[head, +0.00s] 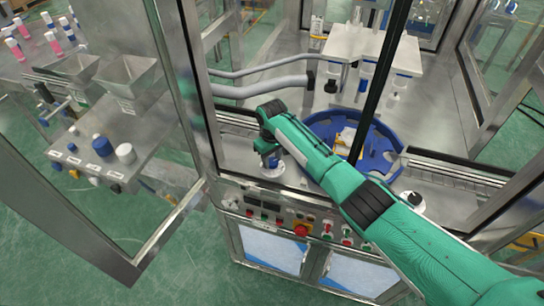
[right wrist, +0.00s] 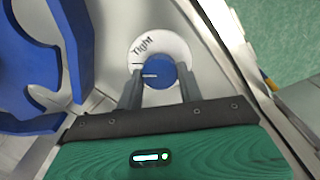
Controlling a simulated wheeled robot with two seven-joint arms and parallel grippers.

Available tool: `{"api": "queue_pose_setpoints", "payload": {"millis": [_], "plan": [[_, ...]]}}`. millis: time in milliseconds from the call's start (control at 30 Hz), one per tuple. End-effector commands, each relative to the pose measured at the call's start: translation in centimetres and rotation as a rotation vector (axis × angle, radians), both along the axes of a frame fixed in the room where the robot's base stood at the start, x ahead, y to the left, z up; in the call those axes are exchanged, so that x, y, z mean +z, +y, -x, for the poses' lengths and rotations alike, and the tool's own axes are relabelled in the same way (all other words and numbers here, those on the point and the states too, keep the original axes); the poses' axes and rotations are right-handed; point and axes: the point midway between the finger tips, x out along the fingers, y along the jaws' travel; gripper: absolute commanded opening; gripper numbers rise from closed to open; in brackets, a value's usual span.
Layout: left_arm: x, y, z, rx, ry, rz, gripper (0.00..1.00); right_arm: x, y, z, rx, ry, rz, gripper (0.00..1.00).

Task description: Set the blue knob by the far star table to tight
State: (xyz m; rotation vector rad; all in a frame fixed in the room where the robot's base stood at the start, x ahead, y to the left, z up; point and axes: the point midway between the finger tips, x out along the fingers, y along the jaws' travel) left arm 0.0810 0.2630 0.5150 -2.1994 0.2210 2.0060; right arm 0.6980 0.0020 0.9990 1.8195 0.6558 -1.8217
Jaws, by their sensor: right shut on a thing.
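The blue knob (right wrist: 158,76) sits on a white round dial plate (right wrist: 172,46) with the word "Tight" printed at its upper left. A white line on the knob points left in the right wrist view, a little below a short dark mark on the plate near "Tight". My right gripper (right wrist: 158,86) is shut on the knob, with a finger on each side. In the head view the right gripper (head: 268,157) is over the dial plate (head: 272,170), left of the blue star table (head: 322,122). My left gripper is not in view.
Metal frame posts and an open door (head: 60,220) stand left of my right arm. A control panel with a red button (head: 301,230) is below it. Grey hoses (head: 262,87) run behind. The star table's edge also shows close by in the right wrist view (right wrist: 75,50).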

Motion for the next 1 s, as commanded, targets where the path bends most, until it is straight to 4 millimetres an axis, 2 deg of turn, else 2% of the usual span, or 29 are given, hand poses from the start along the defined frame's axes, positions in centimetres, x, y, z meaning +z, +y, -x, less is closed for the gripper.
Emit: {"api": "queue_pose_setpoints", "payload": {"millis": [433, 467, 567, 867, 1000], "plan": [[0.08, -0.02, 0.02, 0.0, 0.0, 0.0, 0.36, 0.13, 0.01, -0.09, -0.013, -0.002, -0.002, 0.14], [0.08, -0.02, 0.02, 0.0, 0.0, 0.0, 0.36, 0.13, 0.01, -0.09, -0.013, -0.002, -0.002, 0.39], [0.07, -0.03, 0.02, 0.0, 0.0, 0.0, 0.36, 0.12, 0.02, -0.09, -0.013, -0.002, -0.002, 0.59], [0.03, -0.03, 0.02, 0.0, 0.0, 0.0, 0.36, 0.12, 0.0, -0.05, -0.012, -0.002, -0.001, 0.59], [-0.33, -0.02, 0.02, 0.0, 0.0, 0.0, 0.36, 0.97, 0.02, -0.12, -0.012, -0.003, -0.003, 0.59]]}}
